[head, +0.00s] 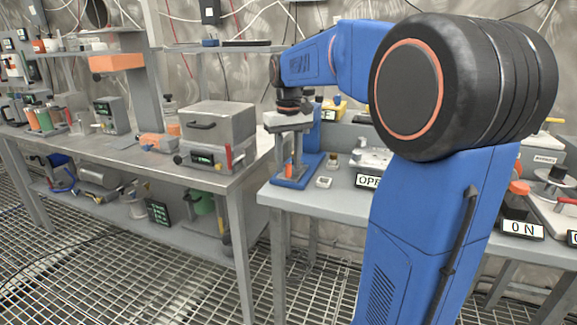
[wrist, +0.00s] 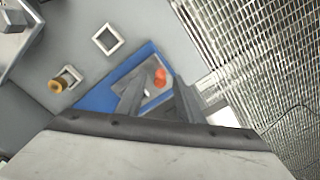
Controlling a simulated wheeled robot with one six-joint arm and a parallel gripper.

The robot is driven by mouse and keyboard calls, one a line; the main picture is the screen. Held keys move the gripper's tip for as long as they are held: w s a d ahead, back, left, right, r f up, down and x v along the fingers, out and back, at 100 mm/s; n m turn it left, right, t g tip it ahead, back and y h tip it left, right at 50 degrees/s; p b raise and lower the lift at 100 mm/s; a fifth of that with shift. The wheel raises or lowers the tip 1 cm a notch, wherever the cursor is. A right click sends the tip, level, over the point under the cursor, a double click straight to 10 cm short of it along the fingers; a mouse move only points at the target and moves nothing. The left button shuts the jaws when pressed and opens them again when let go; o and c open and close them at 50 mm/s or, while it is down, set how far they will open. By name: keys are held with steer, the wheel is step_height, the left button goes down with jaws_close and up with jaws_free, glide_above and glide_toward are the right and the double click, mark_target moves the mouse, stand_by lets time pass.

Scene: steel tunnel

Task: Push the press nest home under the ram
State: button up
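The small blue press (head: 297,178) stands near the left front corner of the right-hand bench, and its blue base also shows in the wrist view (wrist: 97,99). A grey plate with an orange-red piece (wrist: 160,77) lies over the base; I cannot tell whether this is the nest. My gripper (head: 291,166) points down over the press, with its two grey fingers apart on either side of the orange-red piece. It also shows in the wrist view (wrist: 156,92). I cannot tell whether a finger touches anything. The ram is not clearly visible; my gripper covers part of the press.
A white square frame (wrist: 107,39) and a small block with a brass-coloured piece (wrist: 62,80) lie beside the press on the bench. A white "OPE…" sign (head: 367,181) is farther right. The left-hand bench carries a grey box (head: 217,122). Floor grating lies beyond the bench edge.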

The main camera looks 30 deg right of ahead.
mark_target(293, 171)
steer(key=shift+f, duration=0.75)
steer(key=shift+c, duration=0.4)
jaws_close()
steer(key=shift+w+d, duration=1.1)
steer(key=shift+d, duration=0.25)
steer(key=shift+o, duration=0.4)
jaws_free()
steer(key=shift+r, duration=0.1)
